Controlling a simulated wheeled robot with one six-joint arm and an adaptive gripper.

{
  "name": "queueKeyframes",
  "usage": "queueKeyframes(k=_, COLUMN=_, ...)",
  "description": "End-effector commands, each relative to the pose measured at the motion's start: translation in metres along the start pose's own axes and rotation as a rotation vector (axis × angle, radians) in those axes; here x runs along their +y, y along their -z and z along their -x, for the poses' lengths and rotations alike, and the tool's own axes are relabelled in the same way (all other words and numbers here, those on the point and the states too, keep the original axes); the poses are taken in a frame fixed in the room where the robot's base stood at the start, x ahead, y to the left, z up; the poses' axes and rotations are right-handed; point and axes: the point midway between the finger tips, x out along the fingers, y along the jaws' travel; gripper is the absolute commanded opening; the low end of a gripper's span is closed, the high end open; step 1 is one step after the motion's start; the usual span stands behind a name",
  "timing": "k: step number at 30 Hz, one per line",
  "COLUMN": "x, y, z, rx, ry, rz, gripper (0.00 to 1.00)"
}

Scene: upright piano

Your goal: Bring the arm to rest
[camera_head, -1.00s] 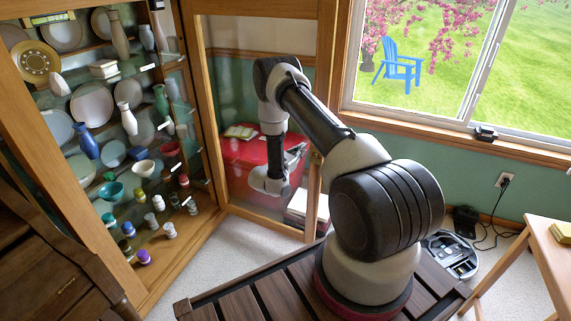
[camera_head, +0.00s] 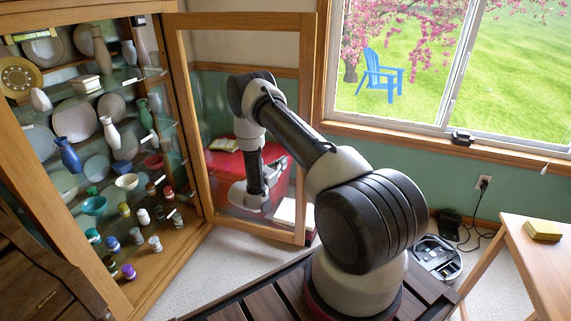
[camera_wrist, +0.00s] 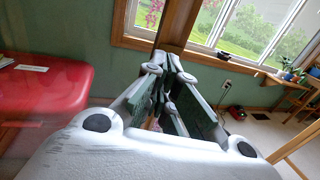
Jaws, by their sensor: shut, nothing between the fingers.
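My arm (camera_head: 300,140) is raised from its base and bent at the elbow, with its forearm hanging down in front of the cabinet's open glass door. My gripper (camera_head: 280,168) is small and partly hidden by the wrist in the head view. In the wrist view my gripper (camera_wrist: 166,62) has its fingers drawn together at the tips, with nothing held between them. It points toward the green wall and the window corner.
The display cabinet (camera_head: 142,290) at left holds vases, bowls and jars. Its glass door (camera_head: 240,233) stands open beside my arm. A red box (camera_wrist: 50,90) is near the gripper. A wooden table (camera_head: 535,265) with a yellow block (camera_head: 543,230) stands at right. A robot vacuum dock (camera_head: 438,258) is on the floor.

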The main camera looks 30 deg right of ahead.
Motion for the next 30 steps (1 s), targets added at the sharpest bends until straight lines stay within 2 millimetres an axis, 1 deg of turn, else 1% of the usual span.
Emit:
queueKeyframes(k=1, x=-0.002, y=0.000, z=0.008, rx=0.001, ry=-0.003, rz=0.001, gripper=0.00)
queueKeyframes(k=5, x=-0.008, y=0.000, z=0.029, rx=0.000, ry=-0.003, rz=0.001, gripper=0.00)
queueKeyframes(k=9, x=-0.015, y=0.000, z=0.053, rx=0.000, ry=-0.004, rz=0.001, gripper=0.00)
queueKeyframes(k=12, x=-0.021, y=0.000, z=0.069, rx=0.000, ry=-0.004, rz=0.001, gripper=0.00)
queueKeyframes(k=15, x=-0.024, y=0.000, z=0.078, rx=-0.001, ry=-0.003, rz=0.000, gripper=0.00)
queueKeyframes(k=18, x=-0.026, y=0.000, z=0.083, rx=-0.001, ry=-0.001, rz=-0.001, gripper=0.00)
queueKeyframes(k=23, x=-0.027, y=0.000, z=0.084, rx=-0.001, ry=0.000, rz=0.003, gripper=0.00)
queueKeyframes(k=25, x=-0.031, y=0.005, z=0.084, rx=0.021, ry=0.015, rz=0.016, gripper=0.00)
queueKeyframes(k=26, x=-0.036, y=0.007, z=0.082, rx=0.031, ry=0.036, rz=0.022, gripper=0.00)
queueKeyframes(k=28, x=-0.055, y=0.013, z=0.080, rx=0.054, ry=0.103, rz=0.041, gripper=0.00)
queueKeyframes(k=29, x=-0.065, y=0.015, z=0.080, rx=0.064, ry=0.137, rz=0.052, gripper=0.00)
queueKeyframes(k=30, x=-0.081, y=0.018, z=0.080, rx=0.079, ry=0.187, rz=0.067, gripper=0.00)
